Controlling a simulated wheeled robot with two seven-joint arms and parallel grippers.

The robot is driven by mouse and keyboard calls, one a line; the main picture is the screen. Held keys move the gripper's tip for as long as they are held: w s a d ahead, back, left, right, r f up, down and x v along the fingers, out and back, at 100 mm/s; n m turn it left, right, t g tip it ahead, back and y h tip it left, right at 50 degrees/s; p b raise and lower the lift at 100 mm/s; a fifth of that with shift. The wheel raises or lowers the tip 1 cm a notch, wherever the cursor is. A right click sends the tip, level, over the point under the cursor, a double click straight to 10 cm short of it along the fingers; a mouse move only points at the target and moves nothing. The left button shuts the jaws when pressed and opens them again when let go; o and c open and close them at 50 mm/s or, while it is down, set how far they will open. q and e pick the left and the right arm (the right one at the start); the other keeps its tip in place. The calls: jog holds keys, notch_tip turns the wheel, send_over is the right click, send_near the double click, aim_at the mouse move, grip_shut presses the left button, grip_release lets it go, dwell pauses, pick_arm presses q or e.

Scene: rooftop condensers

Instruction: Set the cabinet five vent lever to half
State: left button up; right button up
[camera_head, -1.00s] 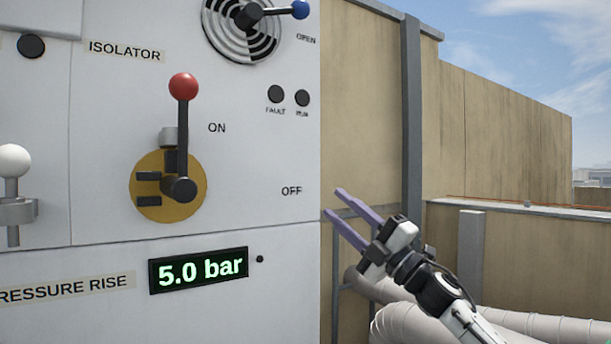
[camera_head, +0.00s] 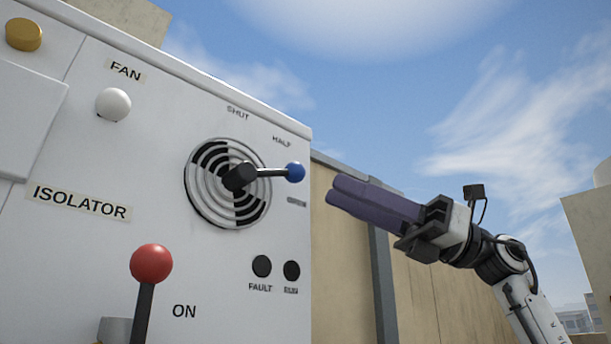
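The SHUT label (camera_head: 237,113) is above the vent. My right gripper (camera_head: 335,191) is to the right of the knob, its purple fingers pointing left, apart from it in the picture. The fingers overlap in this view, so any gap between them is hidden. My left gripper is out of view.
On the cabinet, a red-knobbed isolator lever (camera_head: 151,264) stands below left of the vent. A white fan knob (camera_head: 113,105) is at the upper left. FAULT lamp (camera_head: 262,266) and a second lamp (camera_head: 291,271) sit below the vent. A tan wall (camera_head: 340,260) stands behind; open sky above.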

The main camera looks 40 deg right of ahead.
aim_at(267, 176)
pick_arm(q)
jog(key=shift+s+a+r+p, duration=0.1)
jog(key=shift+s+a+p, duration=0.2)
jog(key=shift+p, duration=0.2)
pick_arm(e)
jog(key=x, duration=0.6)
jog(key=shift+w+a+r, duration=0.15)
jog(key=shift+a+r, duration=0.05)
jog(key=shift+a, duration=0.1)
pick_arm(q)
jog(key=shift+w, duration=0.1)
